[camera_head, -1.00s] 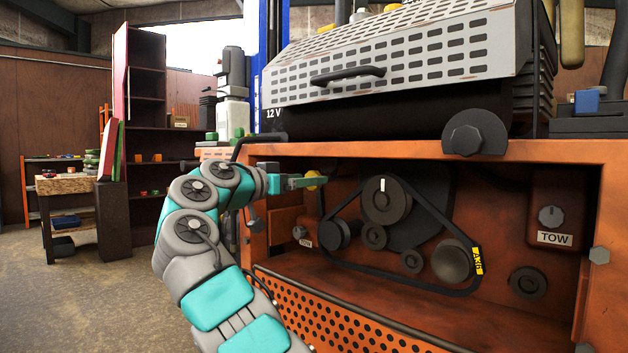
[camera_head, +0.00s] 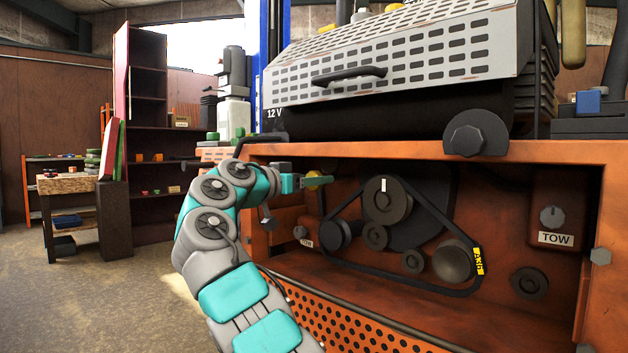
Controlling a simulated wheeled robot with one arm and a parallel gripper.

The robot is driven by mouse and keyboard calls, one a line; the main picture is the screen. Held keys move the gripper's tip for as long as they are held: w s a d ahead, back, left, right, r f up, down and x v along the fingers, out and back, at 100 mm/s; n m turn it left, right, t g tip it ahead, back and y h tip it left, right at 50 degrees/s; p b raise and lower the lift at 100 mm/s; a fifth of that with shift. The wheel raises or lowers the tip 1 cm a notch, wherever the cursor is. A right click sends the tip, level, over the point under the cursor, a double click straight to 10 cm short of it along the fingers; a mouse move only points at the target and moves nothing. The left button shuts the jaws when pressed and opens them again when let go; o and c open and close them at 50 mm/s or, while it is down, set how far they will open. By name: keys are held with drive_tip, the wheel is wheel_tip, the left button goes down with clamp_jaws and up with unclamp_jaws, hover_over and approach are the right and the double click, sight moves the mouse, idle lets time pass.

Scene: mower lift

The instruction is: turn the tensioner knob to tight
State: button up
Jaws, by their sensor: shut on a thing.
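A small yellow knob (camera_head: 312,174), which looks like the tensioner knob, sits at the upper left inside the orange bay, left of the belt. My gripper (camera_head: 319,181) reaches in from the left, with its green fingers shut on the knob. The fingers cover most of the knob, so its pointer and any tight mark are hidden. The black belt (camera_head: 432,212) loops around several pulleys to the right, with a yellow tag (camera_head: 478,261) on its right run.
The orange frame (camera_head: 410,149) borders the bay above, and a perforated orange panel (camera_head: 345,318) lies below. A TOW box (camera_head: 556,205) with a grey knob is at right. The large pulley (camera_head: 388,203) stands right of my gripper. A grey slotted cover (camera_head: 420,55) is above.

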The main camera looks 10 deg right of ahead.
clamp_jaws()
